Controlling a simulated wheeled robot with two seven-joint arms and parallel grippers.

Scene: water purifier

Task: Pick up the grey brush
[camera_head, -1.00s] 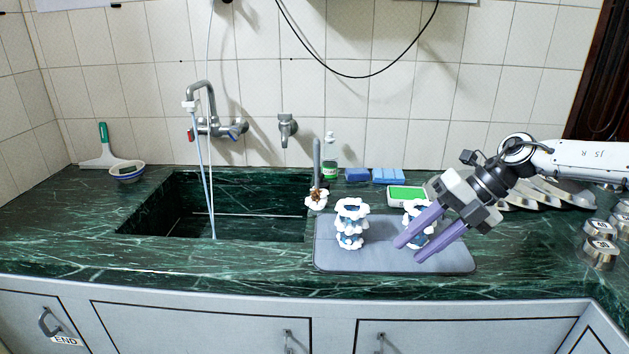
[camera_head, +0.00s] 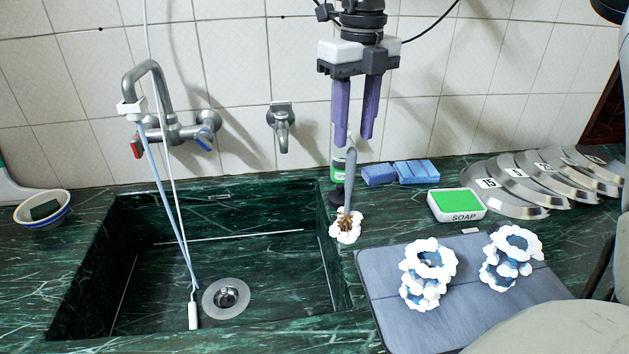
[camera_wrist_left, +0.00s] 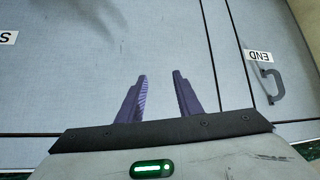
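The grey brush (camera_head: 350,180) stands upright, handle up, with brown bristles at its base in a white scalloped holder (camera_head: 346,236) beside the sink's right edge. My right gripper (camera_head: 354,140) points down above it. Its two purple fingers are apart and empty. The handle's top is at about the height of the fingertips in the picture; I cannot tell whether it lies between them. My left gripper (camera_wrist_left: 161,75) shows only in the left wrist view, fingers apart and empty, facing the grey cabinet doors (camera_wrist_left: 185,35).
A green-capped bottle (camera_head: 337,170) stands just behind the brush. Blue sponges (camera_head: 416,172) and a soap box (camera_head: 456,205) lie to the right. Two white ring stacks (camera_head: 428,272) stand on a grey mat (camera_head: 385,290). The sink (camera_head: 250,250) and faucet (camera_head: 165,128) are at left.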

